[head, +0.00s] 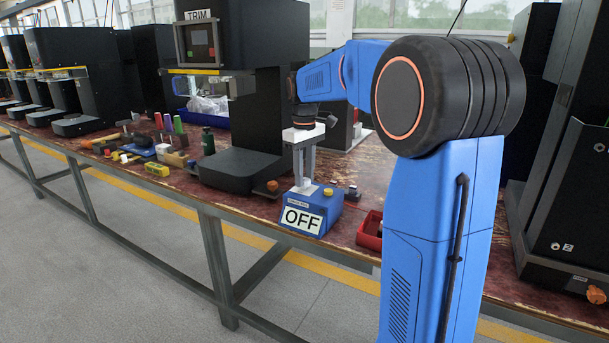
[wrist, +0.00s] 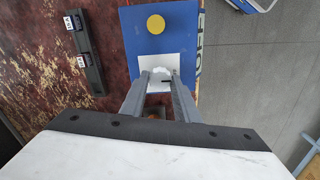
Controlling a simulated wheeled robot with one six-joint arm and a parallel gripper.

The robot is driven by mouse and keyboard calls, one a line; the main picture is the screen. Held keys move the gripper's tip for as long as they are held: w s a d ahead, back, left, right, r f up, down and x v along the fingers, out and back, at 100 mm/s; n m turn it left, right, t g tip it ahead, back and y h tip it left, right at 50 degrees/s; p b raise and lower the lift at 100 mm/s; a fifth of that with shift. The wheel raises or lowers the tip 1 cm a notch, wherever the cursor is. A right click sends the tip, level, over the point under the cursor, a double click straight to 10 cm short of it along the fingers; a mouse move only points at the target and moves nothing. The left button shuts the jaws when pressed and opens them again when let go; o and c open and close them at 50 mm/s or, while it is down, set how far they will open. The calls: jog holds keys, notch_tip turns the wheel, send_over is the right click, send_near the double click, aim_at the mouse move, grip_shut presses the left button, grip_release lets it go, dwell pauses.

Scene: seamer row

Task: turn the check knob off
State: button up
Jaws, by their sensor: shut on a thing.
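The check box (head: 331,208) is a blue box near the front edge of the table, with a white OFF sign (head: 303,218) on its front. Its yellow button (wrist: 155,24) and white plate (wrist: 147,64) show on top in the wrist view. My gripper (wrist: 161,78) points down over the plate, its two grey fingers shut on the pale check knob (wrist: 161,74). In the head view my gripper (head: 304,182) stands upright on the box. The fingers hide most of the knob, so I cannot tell which way it points.
A black machine marked TRIM (head: 245,40) stands left of the box. A red tray (head: 370,231) lies to its right. A dark strip with small labels (wrist: 86,52) lies beside the box. Hand tools (head: 135,138) and a yellow block (head: 157,169) lie further left.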

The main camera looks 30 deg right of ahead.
aim_at(305, 179)
dwell(0.3)
jog(key=o, duration=1)
notch_tip(305, 179, up, 17)
jog(key=shift+r, duration=0.2)
jog(key=shift+s, duration=0.1)
dwell(0.4)
